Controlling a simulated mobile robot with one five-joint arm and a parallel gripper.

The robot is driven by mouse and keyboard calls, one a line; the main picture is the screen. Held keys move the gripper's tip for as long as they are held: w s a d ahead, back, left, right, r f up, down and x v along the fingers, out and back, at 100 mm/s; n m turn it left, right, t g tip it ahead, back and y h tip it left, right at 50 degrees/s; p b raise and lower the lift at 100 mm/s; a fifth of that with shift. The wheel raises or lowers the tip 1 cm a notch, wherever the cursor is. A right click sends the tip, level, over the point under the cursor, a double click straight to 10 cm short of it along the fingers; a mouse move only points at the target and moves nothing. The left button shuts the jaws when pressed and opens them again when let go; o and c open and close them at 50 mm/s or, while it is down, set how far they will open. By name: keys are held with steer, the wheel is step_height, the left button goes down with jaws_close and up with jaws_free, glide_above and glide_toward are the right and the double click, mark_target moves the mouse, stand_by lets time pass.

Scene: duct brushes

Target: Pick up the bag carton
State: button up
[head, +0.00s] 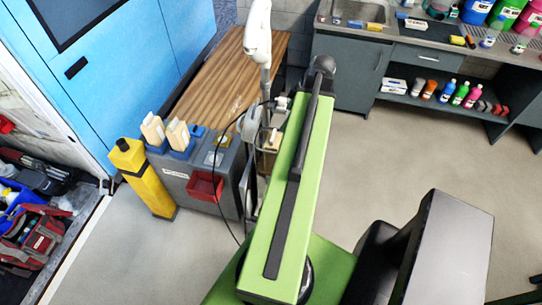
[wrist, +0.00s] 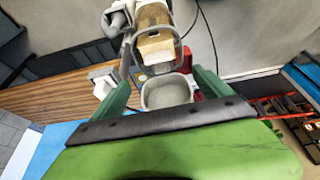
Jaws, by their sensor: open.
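A small tan boxy thing (wrist: 155,48), which looks like the bag carton, shows in the wrist view among grey curved parts. I cannot clearly tell its edges or what it rests on. In the head view a bit of tan (head: 270,141) shows just left of my green arm, which hides what is behind it. My gripper (wrist: 163,72) shows in the wrist view as two dark green fingers set apart. A grey rounded part (wrist: 166,91) is seen between them, and the tan thing appears beyond, not held. The gripper is hidden in the head view.
A grey bench with a red bin (head: 205,187), cream items in blue holders (head: 178,136) and a yellow post (head: 145,178) stand left. A tall white fixture (head: 258,35) and black cable are close by. A white box (head: 393,86) sits on the right shelf.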

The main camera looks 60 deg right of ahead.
steer(key=b, duration=0.6)
glide_above(274, 135)
steer(key=s, duration=0.3)
steer(key=f, duration=0.8)
steer(key=shift+w+d, duration=0.2)
steer(key=shift+d, duration=0.1)
steer(key=shift+w+a+f+b, duration=0.1)
steer(key=shift+w+f+b, duration=0.15)
steer(key=shift+b, duration=0.15)
steer(key=shift+r, duration=0.1)
steer(key=b+x, duration=0.4)
steer(key=x, duration=0.1)
steer(key=shift+b, duration=0.4)
jaws_close()
